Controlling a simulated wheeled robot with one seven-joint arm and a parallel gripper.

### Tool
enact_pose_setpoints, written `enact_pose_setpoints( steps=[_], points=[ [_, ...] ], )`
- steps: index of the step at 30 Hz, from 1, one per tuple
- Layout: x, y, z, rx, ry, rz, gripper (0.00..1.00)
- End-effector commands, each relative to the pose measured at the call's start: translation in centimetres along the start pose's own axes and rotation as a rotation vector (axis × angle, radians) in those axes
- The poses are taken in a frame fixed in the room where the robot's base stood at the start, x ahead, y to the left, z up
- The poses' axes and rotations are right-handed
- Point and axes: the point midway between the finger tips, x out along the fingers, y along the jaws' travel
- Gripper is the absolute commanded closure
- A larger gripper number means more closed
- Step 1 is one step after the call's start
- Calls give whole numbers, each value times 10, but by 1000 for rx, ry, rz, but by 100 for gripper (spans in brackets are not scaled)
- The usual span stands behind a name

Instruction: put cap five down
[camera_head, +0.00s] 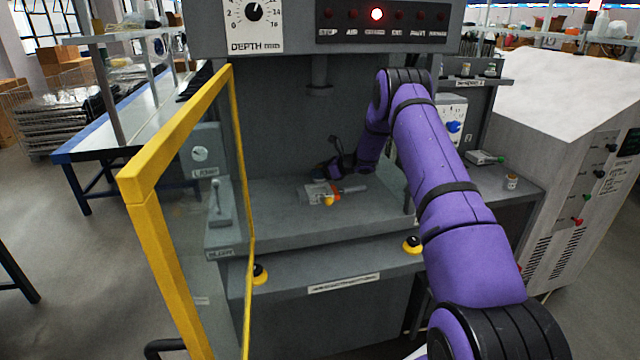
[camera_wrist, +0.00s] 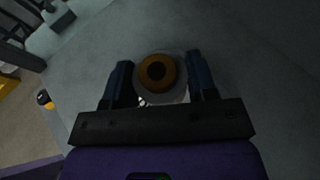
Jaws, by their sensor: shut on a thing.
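A round piece with an orange-brown top and a dark centre, which I take to be the cap (camera_wrist: 170,72), sits between my two dark fingers in the wrist view. A paler round body shows under its orange top. My gripper (camera_wrist: 159,62) is shut on it. I cannot read a number on it. In the head view my gripper (camera_head: 330,165) is over the grey press bed (camera_head: 275,215), behind a small grey fixture (camera_head: 314,193) with an orange part and a short grey rod. The cap cannot be made out there. Whether it touches the bed is unclear.
A yellow-framed glass door (camera_head: 175,200) stands open at the left. Two yellow-and-black buttons (camera_head: 260,274) (camera_head: 411,244) are on the front edge. The press ram (camera_head: 319,75) hangs above the bed. A side shelf (camera_head: 500,185) at the right holds small items. The bed's left part is bare.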

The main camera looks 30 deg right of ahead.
Motion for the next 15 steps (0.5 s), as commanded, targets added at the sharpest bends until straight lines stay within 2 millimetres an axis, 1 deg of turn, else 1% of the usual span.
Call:
enact_pose_setpoints(
  steps=[1, 5, 11, 15],
  points=[
    [2, 0, -5, -1, 0, 0, 79],
    [6, 0, -14, -2, 0, 0, 79],
    [16, 0, -38, -1, 0, 1, 79],
    [18, 0, -41, -3, -1, 0, 79]
  ],
)
